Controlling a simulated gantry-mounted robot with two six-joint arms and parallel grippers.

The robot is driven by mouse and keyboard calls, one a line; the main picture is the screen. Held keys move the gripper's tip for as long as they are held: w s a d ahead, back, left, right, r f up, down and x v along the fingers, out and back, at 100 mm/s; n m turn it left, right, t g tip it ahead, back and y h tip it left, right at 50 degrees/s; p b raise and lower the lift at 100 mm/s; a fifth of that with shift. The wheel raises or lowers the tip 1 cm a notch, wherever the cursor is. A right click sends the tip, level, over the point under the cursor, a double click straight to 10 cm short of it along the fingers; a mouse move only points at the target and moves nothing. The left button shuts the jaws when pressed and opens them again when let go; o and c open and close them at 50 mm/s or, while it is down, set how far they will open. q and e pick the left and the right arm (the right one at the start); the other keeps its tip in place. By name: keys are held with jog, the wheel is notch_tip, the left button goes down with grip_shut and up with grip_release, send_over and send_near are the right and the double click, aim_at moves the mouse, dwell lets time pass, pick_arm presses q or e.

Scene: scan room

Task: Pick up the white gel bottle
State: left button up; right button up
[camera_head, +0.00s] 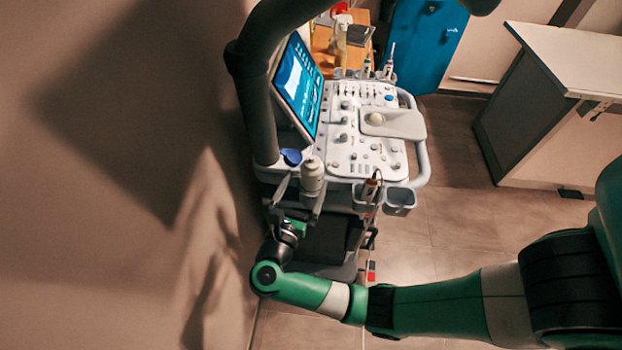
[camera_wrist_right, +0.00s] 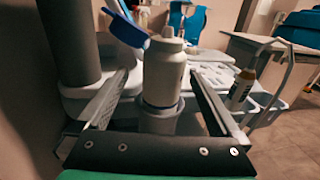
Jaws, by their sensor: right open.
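The white gel bottle (camera_head: 312,176) stands upright at the near left corner of the ultrasound cart. In the right wrist view the bottle (camera_wrist_right: 165,75) sits in a grey cup holder (camera_wrist_right: 160,119), which hides its base. My right gripper (camera_head: 301,194) is open, with a finger on either side of the bottle. In the right wrist view the gripper (camera_wrist_right: 159,80) shows gaps between both fingers and the bottle, and the fingers reach forward past its sides. My left gripper is not in view.
A thick dark post (camera_head: 259,115) rises left of the bottle, close to the gripper. A blue-topped item (camera_wrist_right: 126,29) is beside the bottle. The control panel (camera_head: 365,130) and screen (camera_head: 299,82) lie beyond.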

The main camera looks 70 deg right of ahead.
jog(key=shift+w+d, duration=0.1)
jog(key=shift+d, duration=1.1)
jog(key=d, duration=0.3)
jog(key=d+b, duration=0.1)
jog(key=shift+d+f, duration=0.2)
jog(key=shift+f, duration=0.15)
jog(key=shift+d, duration=0.45)
jog(key=shift+r, duration=0.1)
grip_shut()
jog(key=shift+a, duration=0.1)
notch_tip(320, 180, up, 10)
jog(key=p, duration=0.4)
